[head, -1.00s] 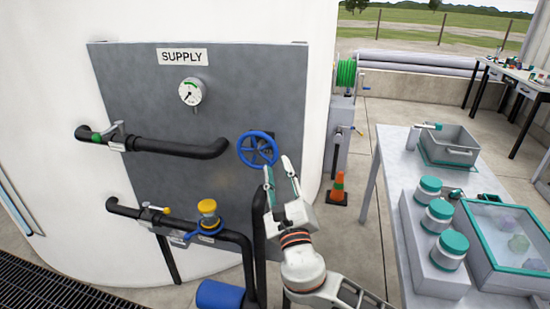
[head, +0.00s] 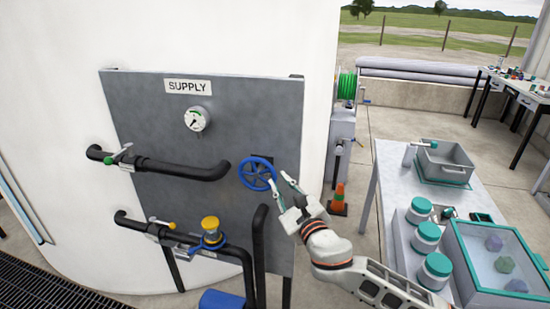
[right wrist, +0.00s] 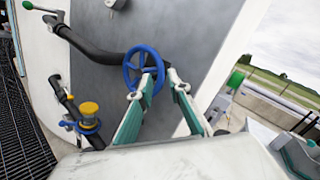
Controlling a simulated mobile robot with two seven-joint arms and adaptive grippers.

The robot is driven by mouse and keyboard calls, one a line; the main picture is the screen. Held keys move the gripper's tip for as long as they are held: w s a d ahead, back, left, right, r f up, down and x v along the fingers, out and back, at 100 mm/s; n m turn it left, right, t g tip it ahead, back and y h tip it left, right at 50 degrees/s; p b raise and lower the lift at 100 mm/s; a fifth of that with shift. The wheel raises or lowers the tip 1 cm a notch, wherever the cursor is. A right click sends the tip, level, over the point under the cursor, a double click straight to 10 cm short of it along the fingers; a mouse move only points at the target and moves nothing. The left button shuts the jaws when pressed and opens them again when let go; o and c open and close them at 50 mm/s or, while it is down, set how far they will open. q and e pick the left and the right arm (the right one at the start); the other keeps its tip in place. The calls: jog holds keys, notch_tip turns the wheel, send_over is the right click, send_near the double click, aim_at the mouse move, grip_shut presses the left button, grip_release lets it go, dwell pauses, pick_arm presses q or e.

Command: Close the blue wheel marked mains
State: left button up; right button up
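The blue wheel (head: 245,181) is a spoked handwheel on the right side of the grey SUPPLY panel; it also shows in the right wrist view (right wrist: 128,68). A dark plate lies behind it, and I cannot read any mark on it. My right gripper (head: 280,181) is open and empty, with its fingertips at the wheel's right edge. In the right wrist view the gripper (right wrist: 158,73) has its teal-padded fingers apart, and the left fingertip overlaps the wheel's rim. I cannot tell whether it touches. My left gripper is not in view.
Black pipes with a green-handled valve (head: 110,160) and a yellow-capped valve (head: 210,224) run left of and below the wheel. A gauge (head: 197,119) is above. A table (head: 385,160) with jars and bins stands right of my right arm.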

aim_at(272, 170)
jog(key=shift+g, duration=0.4)
jog(key=shift+x, duration=4.1)
jog(key=shift+d, duration=0.1)
jog(key=shift+c, duration=0.4)
grip_shut()
